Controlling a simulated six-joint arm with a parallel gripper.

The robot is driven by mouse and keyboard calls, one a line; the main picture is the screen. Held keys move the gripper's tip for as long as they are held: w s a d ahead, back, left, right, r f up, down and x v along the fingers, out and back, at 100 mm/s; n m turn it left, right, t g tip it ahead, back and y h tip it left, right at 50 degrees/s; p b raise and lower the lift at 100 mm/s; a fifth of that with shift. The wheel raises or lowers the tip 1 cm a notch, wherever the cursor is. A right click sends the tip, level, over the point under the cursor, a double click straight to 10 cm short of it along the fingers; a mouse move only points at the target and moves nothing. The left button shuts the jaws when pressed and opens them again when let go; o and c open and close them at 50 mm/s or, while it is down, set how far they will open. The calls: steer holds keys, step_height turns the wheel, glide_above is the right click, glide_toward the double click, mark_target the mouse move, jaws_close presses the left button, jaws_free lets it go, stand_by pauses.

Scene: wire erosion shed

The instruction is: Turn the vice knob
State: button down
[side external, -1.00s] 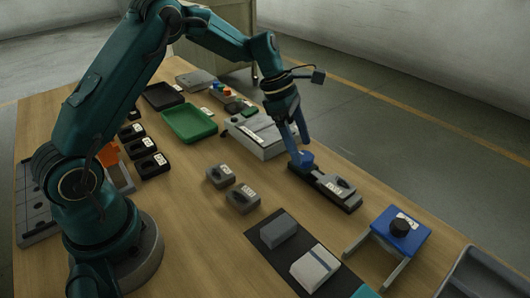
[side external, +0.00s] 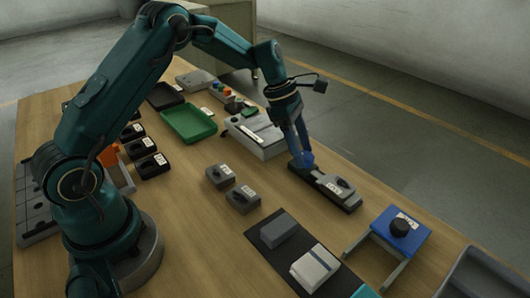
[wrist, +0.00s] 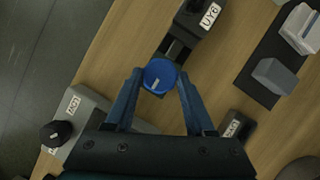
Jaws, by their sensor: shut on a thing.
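The vice (side external: 322,180) is a long dark base with a grey jaw block (side external: 338,187) bearing a white label. It lies on the table at the right of centre in the side view. Its round blue knob (wrist: 160,76) has a white pointer line and sits at the near end of the vice in the wrist view. In the side view the knob (side external: 305,160) is partly hidden by my fingers. My gripper (wrist: 160,80) points down over it, with one blue finger on each side, shut on the knob.
A grey-white box (side external: 258,140) with a label stands close behind the vice; its black knob (wrist: 53,133) shows in the wrist view. A blue fixture (side external: 400,232) with a black knob stands front right. Bare wood lies between.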

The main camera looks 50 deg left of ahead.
mark_target(304, 154)
steer(key=shift+w+a+m+g, duration=0.1)
steer(key=shift+m+g, duration=0.4)
steer(key=shift+m, duration=0.85)
steer(key=shift+w+m+g, duration=0.1)
steer(key=shift+m+g, duration=0.4)
steer(key=shift+m, duration=0.85)
steer(key=shift+c, duration=1.3)
jaws_free()
steer(key=shift+v, duration=2.6)
